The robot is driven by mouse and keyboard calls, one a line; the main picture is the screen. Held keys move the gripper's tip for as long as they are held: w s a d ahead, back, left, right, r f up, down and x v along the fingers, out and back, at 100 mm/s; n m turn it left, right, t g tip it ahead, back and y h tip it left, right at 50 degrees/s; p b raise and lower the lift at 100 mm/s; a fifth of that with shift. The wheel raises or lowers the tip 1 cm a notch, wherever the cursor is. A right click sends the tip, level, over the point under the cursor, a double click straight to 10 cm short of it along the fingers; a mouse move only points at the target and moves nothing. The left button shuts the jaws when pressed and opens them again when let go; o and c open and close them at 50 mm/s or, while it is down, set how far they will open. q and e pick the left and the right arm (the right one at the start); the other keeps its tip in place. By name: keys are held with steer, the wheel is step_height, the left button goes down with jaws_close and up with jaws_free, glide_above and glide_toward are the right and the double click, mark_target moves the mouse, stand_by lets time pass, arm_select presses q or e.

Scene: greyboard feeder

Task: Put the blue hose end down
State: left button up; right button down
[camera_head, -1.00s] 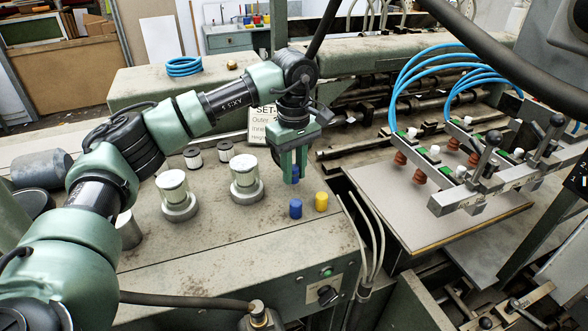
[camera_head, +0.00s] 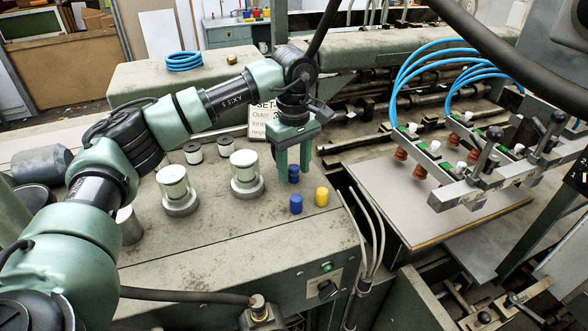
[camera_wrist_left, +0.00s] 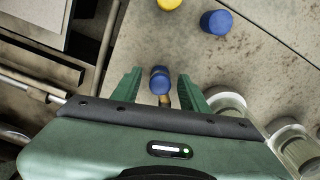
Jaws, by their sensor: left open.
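The blue hose end (camera_head: 293,174) is a small blue cylinder at the right part of the worn bench top, below my left gripper (camera_head: 293,160). In the left wrist view the blue hose end (camera_wrist_left: 160,78) lies between the two green fingers of my left gripper (camera_wrist_left: 157,86), with a gap on each side and a brass-coloured part showing by it. My left gripper is open. The fingers partly hide the hose end in the head view, so its contact with the bench is hard to tell. My right gripper is not in view.
A second blue cylinder (camera_head: 296,204) and a yellow one (camera_head: 321,196) stand just in front. A sign (camera_head: 260,122) is behind the gripper. Suction bars with blue hoses (camera_head: 440,75) are at the right.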

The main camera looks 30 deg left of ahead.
mark_target(295, 166)
arm_select(q)
step_height(295, 166, up, 10)
steer(key=shift+f+b, duration=0.1)
steer(key=shift+b, duration=1.15)
steer(key=shift+r, duration=0.8)
